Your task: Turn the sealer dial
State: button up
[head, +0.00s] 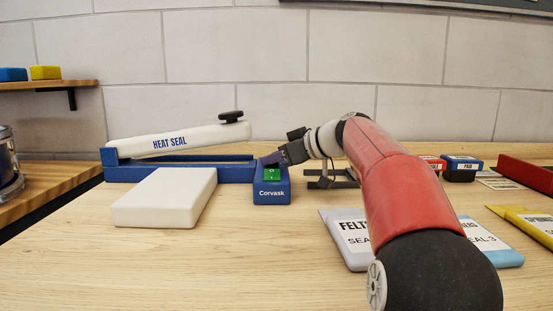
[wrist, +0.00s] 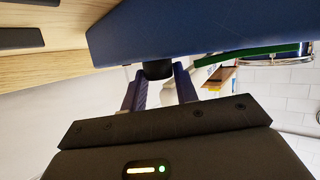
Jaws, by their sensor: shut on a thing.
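The heat sealer has a blue base (head: 240,173) and a raised white arm marked HEAT SEAL (head: 180,139) with a black knob on top. Its blue control box (head: 271,188), marked Corvask with a green display, stands at the base's right end. The black dial (wrist: 157,70) sticks out of the blue box in the wrist view. My gripper (wrist: 155,84) has one finger on each side of the dial and is shut on it. In the head view my gripper (head: 283,156) is at the box's right upper side and hides the dial.
A white block (head: 168,198) lies in front of the sealer. Labelled packets (head: 345,237) lie under and beside my arm. Small red and blue boxes (head: 462,168), a red tray (head: 527,171) and a yellow packet (head: 525,222) are at right. The front left bench is clear.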

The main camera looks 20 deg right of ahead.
jog(key=m+h+b, duration=0.1)
jog(key=m+t+h+b, duration=0.1)
jog(key=b, duration=0.1)
jog(key=shift+a+f+h, duration=0.15)
jog(key=shift+a+h, duration=0.15)
jog(key=shift+s+a+r+m+t+h, duration=0.15)
jog(key=shift+m+t+h, duration=0.25)
jog(key=shift+m+h, duration=0.6)
jog(key=shift+r+m+h+p, duration=0.3)
jog(key=shift+m+h+p, duration=0.45)
jog(key=shift+h, duration=0.25)
jog(key=shift+m+h+p, duration=0.85)
jog(key=shift+h+p, duration=0.05)
jog(key=shift+p, duration=0.05)
jog(key=shift+m+h+p, duration=0.5)
jog(key=shift+h+p, duration=0.1)
jog(key=shift+p, duration=0.25)
jog(key=shift+a+f+m+h+p, duration=0.1)
jog(key=shift+f+m+h+p, duration=0.15)
jog(key=shift+m+h+p, duration=0.25)
jog(key=o, duration=1)
jog(key=shift+c, duration=0.2)
